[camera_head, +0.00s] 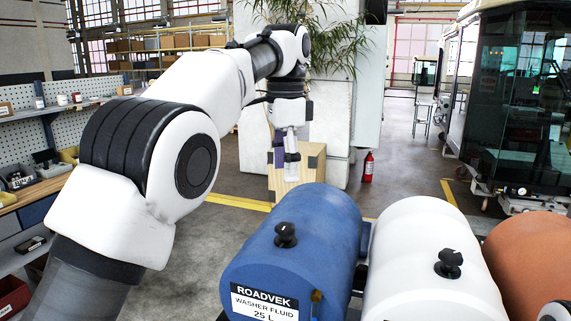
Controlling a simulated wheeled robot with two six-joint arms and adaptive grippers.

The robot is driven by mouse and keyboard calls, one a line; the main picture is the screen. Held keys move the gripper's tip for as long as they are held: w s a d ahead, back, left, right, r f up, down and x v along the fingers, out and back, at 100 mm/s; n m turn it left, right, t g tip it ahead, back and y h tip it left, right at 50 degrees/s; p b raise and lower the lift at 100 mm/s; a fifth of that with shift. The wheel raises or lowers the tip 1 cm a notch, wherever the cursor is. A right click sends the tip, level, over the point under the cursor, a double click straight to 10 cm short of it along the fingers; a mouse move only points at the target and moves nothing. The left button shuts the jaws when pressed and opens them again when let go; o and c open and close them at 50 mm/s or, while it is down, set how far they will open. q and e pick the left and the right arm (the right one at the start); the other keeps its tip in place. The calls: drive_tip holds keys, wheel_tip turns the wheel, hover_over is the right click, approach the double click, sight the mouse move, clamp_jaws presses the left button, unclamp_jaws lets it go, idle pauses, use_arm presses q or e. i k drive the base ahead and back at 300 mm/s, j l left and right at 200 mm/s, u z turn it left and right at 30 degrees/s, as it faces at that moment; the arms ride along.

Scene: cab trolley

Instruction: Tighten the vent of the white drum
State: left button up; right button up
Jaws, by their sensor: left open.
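The white drum (413,232) lies on its side between a blue drum and an orange-brown drum. Its vent (449,262) is a black knob on top of the drum. My left arm reaches in from the left, and my left gripper (291,166) hangs pointing down beyond the blue drum. The left gripper is open, holds nothing that I can see, and is well apart from the white drum's vent. My right gripper is not in view.
The blue drum (316,222) has a similar black vent (286,234) and a washer fluid label. The orange-brown drum (535,262) stands at the right. A wooden crate (312,162) is behind the left gripper. Shelves line the left, and a glazed cab (520,110) stands at right.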

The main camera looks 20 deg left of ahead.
sight(451, 258)
drive_tip(key=k, duration=1)
